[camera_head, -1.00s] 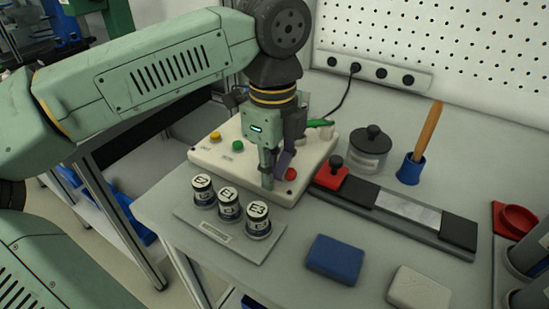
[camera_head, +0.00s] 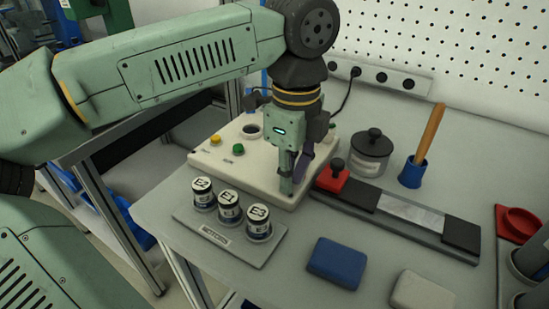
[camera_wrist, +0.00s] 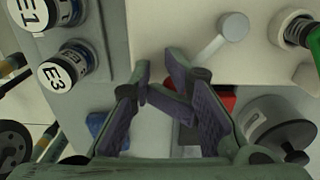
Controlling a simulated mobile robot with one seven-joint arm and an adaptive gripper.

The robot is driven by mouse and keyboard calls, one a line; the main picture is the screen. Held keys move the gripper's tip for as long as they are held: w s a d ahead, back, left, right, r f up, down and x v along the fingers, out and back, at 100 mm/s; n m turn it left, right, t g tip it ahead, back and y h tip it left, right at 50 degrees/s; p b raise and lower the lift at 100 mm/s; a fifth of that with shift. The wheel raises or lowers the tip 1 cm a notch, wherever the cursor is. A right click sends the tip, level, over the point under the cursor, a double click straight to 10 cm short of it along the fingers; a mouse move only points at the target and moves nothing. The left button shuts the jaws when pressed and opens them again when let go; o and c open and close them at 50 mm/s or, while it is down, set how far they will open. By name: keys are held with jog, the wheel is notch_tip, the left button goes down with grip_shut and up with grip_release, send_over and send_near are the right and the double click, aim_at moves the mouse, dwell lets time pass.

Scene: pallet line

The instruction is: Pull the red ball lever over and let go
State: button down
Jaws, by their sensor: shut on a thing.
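The red ball of the lever is hidden in both current views. In the wrist view a grey lever rod (camera_wrist: 207,50) runs from a round grey pivot (camera_wrist: 235,26) on the cream control panel (camera_head: 222,163) toward my fingers and passes out of sight behind them. My gripper (camera_head: 293,187) is upright and low over the panel's front right corner. Its fingers, which also fill the middle of the wrist view (camera_wrist: 158,66), are shut on the lever; the grip itself is covered by the fingers.
A red block with a black knob (camera_head: 332,180) sits on a rail just right of my gripper. Several labelled jars (camera_head: 229,206) stand on a plate in front left. A lidded pot (camera_head: 371,155) stands behind right. A blue block (camera_head: 334,262) lies in front.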

jog(key=shift+w+d+r+p, duration=0.1)
jog(key=shift+d+r+p, duration=0.2)
jog(key=shift+r+p, duration=0.25)
notch_tip(320, 180, up, 5)
jog(key=p, duration=0.3)
jog(key=shift+f, duration=0.1)
jog(key=shift+a, duration=0.1)
